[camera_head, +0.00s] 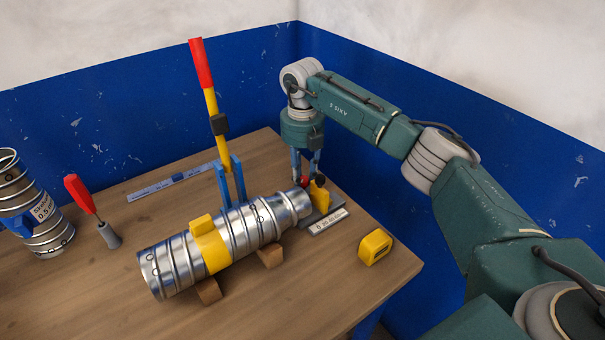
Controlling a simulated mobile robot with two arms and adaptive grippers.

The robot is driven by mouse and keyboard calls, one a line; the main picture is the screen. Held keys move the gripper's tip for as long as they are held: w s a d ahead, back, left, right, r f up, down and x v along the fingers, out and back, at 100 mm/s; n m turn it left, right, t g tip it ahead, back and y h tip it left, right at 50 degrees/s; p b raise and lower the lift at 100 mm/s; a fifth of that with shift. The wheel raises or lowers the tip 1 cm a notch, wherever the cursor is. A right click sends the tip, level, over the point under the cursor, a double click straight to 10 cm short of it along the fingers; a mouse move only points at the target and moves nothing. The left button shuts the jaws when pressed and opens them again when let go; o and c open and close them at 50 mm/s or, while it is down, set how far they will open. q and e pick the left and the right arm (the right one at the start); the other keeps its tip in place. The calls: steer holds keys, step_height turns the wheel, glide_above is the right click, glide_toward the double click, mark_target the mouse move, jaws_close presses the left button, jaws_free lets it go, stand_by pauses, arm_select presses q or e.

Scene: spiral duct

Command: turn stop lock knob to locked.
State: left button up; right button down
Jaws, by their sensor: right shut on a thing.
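My right gripper (311,178) points straight down at the far right end of the silver spiral duct (165,264). It is shut on the small red stop lock knob (303,182), which its fingers partly hide. The knob sits beside a yellow stop block (320,198) on a grey base with a scale plate (328,222), close to the duct's end. Which way the knob is turned is too small to tell. My left gripper is not in view.
The duct lies on wooden cradles (270,255) on the table. A tall lever with a red grip (201,65) rises behind it. A yellow block (375,246) lies at the right edge. A red-handled tool (84,193) and another duct (50,236) stand left. The front table is clear.

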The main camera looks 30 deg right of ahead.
mark_target(304, 177)
steer(key=m, duration=0.4)
steer(key=m+p, duration=0.1)
steer(key=m, duration=0.1)
steer(key=shift+w+d+r, duration=0.2)
steer(key=shift+w+r, duration=0.05)
steer(key=shift+r, duration=0.05)
stand_by(0.5)
steer(key=c, duration=1.7)
jaws_free()
steer(key=shift+s+d+f, duration=0.1)
steer(key=shift+f, duration=0.1)
steer(key=shift+r, duration=0.25)
step_height(304, 177, up, 12)
steer(key=shift+f, duration=0.2)
